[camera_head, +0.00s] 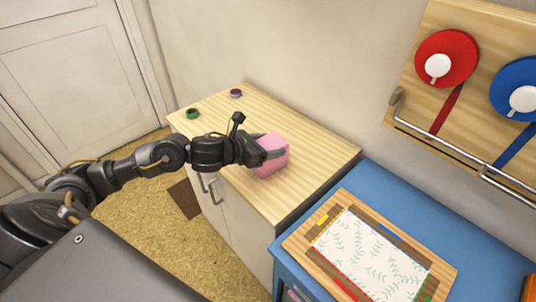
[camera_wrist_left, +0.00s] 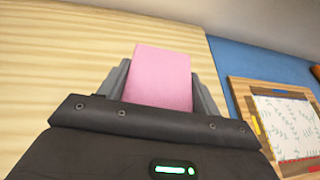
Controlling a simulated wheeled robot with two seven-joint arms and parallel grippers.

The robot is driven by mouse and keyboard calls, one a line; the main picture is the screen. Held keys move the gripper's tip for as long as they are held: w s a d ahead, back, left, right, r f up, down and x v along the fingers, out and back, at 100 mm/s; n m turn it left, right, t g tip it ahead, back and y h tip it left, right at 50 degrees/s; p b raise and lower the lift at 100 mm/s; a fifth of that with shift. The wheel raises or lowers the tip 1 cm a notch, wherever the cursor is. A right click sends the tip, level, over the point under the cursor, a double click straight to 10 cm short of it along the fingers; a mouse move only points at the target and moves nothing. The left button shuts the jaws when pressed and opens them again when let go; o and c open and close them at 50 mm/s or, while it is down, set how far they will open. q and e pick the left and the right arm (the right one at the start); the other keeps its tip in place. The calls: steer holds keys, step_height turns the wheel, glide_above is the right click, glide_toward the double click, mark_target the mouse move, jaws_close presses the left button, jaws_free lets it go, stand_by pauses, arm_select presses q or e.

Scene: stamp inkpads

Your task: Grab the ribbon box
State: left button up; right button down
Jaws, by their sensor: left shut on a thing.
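The ribbon box looks like the pink box (camera_head: 271,151) over the light wooden cabinet top (camera_head: 310,163). My left gripper (camera_head: 272,153) comes in from the left and is shut on the pink box. In the left wrist view the pink box (camera_wrist_left: 162,78) stands between the two grey fingers of my left gripper (camera_wrist_left: 162,85). I cannot tell whether the box touches the cabinet top or is a little above it. My right gripper is not in view.
A green roll (camera_head: 192,113) and a purple roll (camera_head: 236,93) lie at the cabinet's far end. A blue cabinet (camera_head: 385,190) to the right bears a wooden tray (camera_head: 297,240) with patterned paper. Red (camera_head: 447,58) and blue (camera_head: 518,88) ribbon spools hang on a wall board.

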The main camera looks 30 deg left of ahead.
arm_select(q)
steer(key=shift+r, duration=0.2)
